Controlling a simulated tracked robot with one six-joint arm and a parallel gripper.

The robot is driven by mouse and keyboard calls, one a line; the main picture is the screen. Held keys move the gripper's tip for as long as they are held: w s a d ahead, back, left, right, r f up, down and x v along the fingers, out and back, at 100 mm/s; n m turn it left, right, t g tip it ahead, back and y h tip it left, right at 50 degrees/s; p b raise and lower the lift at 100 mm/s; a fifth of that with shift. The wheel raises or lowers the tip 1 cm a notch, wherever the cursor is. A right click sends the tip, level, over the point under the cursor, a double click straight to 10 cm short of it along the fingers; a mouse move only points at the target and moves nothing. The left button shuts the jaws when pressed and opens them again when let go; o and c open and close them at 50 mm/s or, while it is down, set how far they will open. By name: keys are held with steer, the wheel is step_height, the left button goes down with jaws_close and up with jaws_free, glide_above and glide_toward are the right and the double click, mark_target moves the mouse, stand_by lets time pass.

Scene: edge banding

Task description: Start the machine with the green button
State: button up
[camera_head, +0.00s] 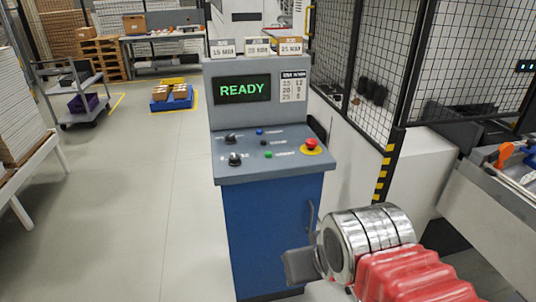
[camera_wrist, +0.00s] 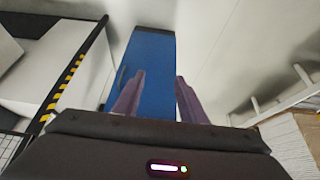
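The control console (camera_head: 265,225) stands in the middle of the head view, with a blue cabinet and a grey sloping panel. Its screen (camera_head: 242,89) reads READY in green. The small green button (camera_head: 268,155) is low on the panel, left of the red emergency stop (camera_head: 311,143) on its yellow base. My gripper shows in the wrist view (camera_wrist: 159,92) with two purple-grey fingers apart and nothing between them. The blue cabinet (camera_wrist: 150,58) is behind the fingers. In the head view my wrist is low, in front of the cabinet's right side and below the panel. The green button is not in the wrist view.
Two black knobs (camera_head: 234,159) sit left on the panel, and a blue button (camera_head: 259,132) is above the green one. A mesh fence (camera_head: 362,60) and machine bed (camera_head: 480,180) stand at right. The floor (camera_head: 130,200) left of the console is clear.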

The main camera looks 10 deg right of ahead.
jaws_close()
stand_by(1.4)
